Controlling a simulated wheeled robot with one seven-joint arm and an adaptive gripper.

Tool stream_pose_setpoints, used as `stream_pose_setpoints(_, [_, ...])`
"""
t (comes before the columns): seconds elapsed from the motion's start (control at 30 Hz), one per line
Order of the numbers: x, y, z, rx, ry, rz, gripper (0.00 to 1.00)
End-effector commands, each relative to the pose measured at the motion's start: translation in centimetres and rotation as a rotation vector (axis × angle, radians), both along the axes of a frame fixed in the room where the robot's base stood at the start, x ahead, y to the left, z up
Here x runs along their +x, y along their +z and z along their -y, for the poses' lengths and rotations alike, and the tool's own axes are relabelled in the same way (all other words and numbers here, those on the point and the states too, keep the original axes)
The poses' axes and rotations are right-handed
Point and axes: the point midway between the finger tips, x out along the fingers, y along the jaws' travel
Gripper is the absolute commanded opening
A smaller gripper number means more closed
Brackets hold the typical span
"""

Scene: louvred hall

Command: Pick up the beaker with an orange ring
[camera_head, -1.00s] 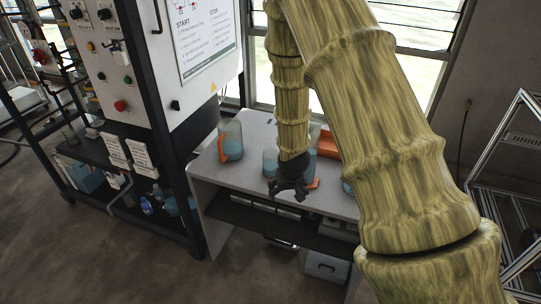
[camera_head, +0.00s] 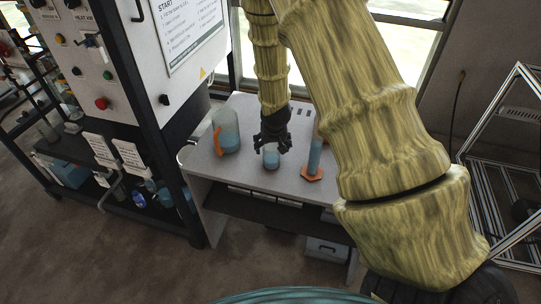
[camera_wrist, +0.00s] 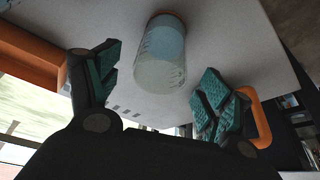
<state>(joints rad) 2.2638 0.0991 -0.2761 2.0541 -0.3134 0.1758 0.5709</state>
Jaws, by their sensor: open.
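A small clear beaker (camera_head: 271,160) with blue liquid stands upright on the grey bench (camera_head: 240,178). The fingers also show in the wrist view (camera_wrist: 161,72), with a gap on each side of the beaker. Whether they touch it I cannot tell from the head view.
A larger jug (camera_head: 228,138) with an orange handle stands left of the beaker. A tall blue-filled cylinder (camera_head: 315,155) with an orange foot stands close on the right. A control cabinet (camera_head: 130,70) rises at left. The bench front is clear.

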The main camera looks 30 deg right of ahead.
Motion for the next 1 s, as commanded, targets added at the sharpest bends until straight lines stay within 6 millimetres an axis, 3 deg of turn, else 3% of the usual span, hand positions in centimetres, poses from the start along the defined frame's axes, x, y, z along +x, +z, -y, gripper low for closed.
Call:
stream_pose_setpoints(0.47, [1.1, -2.2, 0.2, 0.0, 0.004, 0.001, 0.79])
stream_pose_setpoints(1.0, [2.7, -6.0, 1.1, 0.0, 0.004, 0.001, 0.79])
